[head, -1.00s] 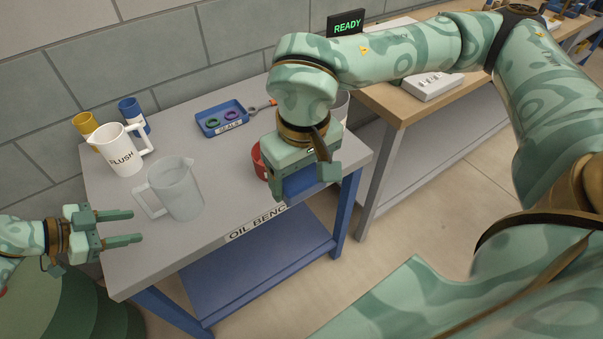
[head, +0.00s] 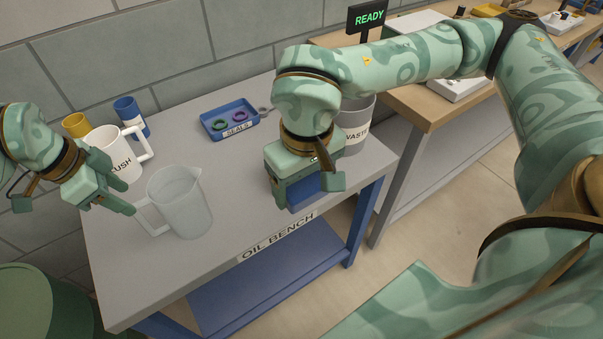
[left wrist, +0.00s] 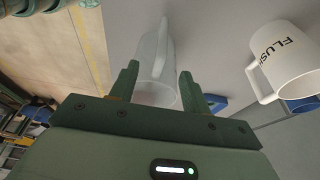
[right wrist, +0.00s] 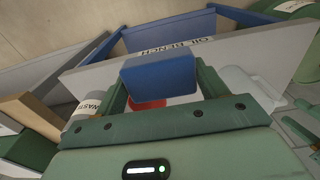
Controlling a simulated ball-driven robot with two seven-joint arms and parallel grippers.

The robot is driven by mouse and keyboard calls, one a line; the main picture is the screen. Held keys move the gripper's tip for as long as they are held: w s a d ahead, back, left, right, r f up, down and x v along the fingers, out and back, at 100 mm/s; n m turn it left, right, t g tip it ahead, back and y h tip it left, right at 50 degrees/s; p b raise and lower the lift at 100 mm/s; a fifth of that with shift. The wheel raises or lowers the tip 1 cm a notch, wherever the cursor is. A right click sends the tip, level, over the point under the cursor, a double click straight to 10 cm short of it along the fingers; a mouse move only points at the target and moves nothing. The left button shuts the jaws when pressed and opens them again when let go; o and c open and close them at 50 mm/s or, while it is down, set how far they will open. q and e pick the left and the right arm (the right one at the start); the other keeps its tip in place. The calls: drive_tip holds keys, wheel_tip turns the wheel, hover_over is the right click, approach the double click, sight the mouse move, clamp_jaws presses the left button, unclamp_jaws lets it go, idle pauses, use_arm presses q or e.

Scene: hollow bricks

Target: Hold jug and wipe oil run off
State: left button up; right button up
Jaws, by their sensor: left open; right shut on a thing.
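A clear, pale jug (head: 182,205) stands upright on the oil bench, its handle pointing left. My left gripper (head: 118,194) is open and empty, just left of the handle. In the left wrist view the jug (left wrist: 153,85) appears beyond and between the open fingers (left wrist: 158,85); I cannot tell whether they touch it. My right gripper (head: 307,190) is shut on a blue block (head: 302,193), held over the right part of the bench. The block (right wrist: 158,76) fills the space between the fingers in the right wrist view. I cannot make out any oil run.
A white FLUSH jug (head: 128,168), yellow cup (head: 75,124) and blue cup (head: 130,113) stand at back left. A blue SEALS tray (head: 228,122) holds rings. A grey WASTE container (head: 354,127) stands behind my right gripper. A red thing (right wrist: 148,104) shows behind the block.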

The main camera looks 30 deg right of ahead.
sight(136, 204)
use_arm(q)
drive_tip(key=shift+x, duration=2.25)
clamp_jaws()
